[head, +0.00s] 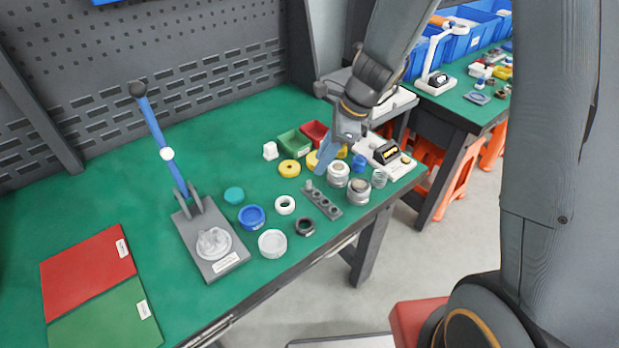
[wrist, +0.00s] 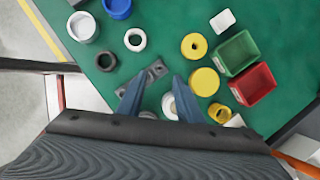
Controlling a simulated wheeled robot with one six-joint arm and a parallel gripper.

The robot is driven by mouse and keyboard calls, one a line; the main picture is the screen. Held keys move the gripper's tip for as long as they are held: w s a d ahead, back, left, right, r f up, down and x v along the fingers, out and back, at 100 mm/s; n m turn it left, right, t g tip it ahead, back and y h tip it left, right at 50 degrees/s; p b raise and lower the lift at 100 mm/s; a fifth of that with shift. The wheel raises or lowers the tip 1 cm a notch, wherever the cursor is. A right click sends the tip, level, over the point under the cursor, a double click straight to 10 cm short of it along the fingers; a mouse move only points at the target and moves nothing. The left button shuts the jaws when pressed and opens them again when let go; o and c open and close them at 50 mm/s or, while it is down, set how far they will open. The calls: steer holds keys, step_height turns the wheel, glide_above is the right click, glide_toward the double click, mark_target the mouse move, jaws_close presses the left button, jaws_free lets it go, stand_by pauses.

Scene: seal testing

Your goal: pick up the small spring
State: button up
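The small spring (head: 379,178) looks like a pale wire coil standing near the right front edge of the green table in the head view. I cannot make it out in the wrist view. My gripper (head: 324,162) is above the table, left of the spring, among the small parts. In the wrist view my gripper (wrist: 158,90) has its two blue fingers spread apart, with nothing held between them. A grey holed block (wrist: 155,72) and a whitish cylindrical part (wrist: 169,105) show below and between the fingers.
Metal cylindrical fittings (head: 358,191) stand just left of the spring. A white device with a black display (head: 387,153) is behind it. Green (head: 294,143) and red (head: 314,132) bins stand farther back. A blue-handled lever press (head: 212,240) stands left.

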mark_target(309, 181)
steer(key=shift+p+x, duration=0.5)
steer(key=shift+x, duration=3.4)
steer(key=shift+d, duration=0.1)
jaws_close()
